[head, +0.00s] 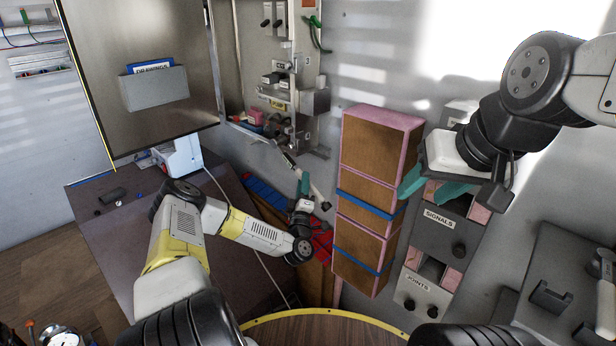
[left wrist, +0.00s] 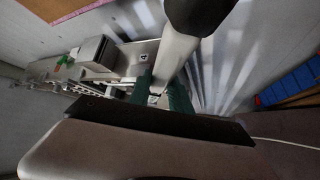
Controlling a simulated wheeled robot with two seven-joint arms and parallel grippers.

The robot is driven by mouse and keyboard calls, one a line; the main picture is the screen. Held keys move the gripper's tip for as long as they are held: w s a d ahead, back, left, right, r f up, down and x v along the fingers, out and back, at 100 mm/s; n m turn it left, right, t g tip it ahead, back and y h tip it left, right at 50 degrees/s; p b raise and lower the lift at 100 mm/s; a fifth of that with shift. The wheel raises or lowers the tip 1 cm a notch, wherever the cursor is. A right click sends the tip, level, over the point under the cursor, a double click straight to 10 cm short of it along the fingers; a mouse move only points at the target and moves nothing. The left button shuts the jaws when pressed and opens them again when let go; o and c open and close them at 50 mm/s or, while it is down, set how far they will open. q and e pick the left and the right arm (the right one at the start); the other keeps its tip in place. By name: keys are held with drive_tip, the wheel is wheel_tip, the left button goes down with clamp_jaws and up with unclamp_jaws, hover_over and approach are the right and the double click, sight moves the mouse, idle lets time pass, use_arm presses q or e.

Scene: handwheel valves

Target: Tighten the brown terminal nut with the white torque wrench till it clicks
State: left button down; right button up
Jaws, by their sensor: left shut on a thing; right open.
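My left gripper (head: 305,190) is low beside the open cabinet and shut on the white torque wrench (head: 316,190). The wrench slants up and left from its dark handle end towards the cabinet's terminals. In the left wrist view the wrench's pale shaft (left wrist: 174,57) passes between the green fingers of the left gripper (left wrist: 161,92), with its black grip at the top. I cannot make out the brown terminal nut, nor whether the wrench touches it. My right gripper (head: 432,187) is open and empty, in front of the signals rack.
The cabinet door (head: 150,50) stands open with a drawings pocket (head: 153,88). The cabinet's fittings (head: 283,95) are above the wrench. A tall brown-and-pink box stack (head: 375,160) stands right of my left gripper. A signals rack (head: 440,240) is further right.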

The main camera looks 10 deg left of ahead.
use_arm(q)
drive_tip(key=shift+w+d, duration=0.75)
drive_tip(key=shift+w, duration=0.25)
idle(0.4)
drive_tip(key=shift+w+a+f, duration=0.1)
drive_tip(key=shift+a+f, duration=0.05)
drive_tip(key=shift+s+d+r+n+g+y, duration=0.25)
drive_tip(key=shift+r+n, duration=0.2)
drive_tip(key=shift+r, duration=0.2)
drive_tip(key=shift+s+d+r+n+g+y, duration=0.15)
drive_tip(key=shift+d+r+n+g+y, duration=0.1)
drive_tip(key=shift+r+n, duration=0.3)
idle(1.6)
drive_tip(key=shift+r, duration=0.1)
drive_tip(key=c, duration=1.9)
unclamp_jaws()
clamp_jaws()
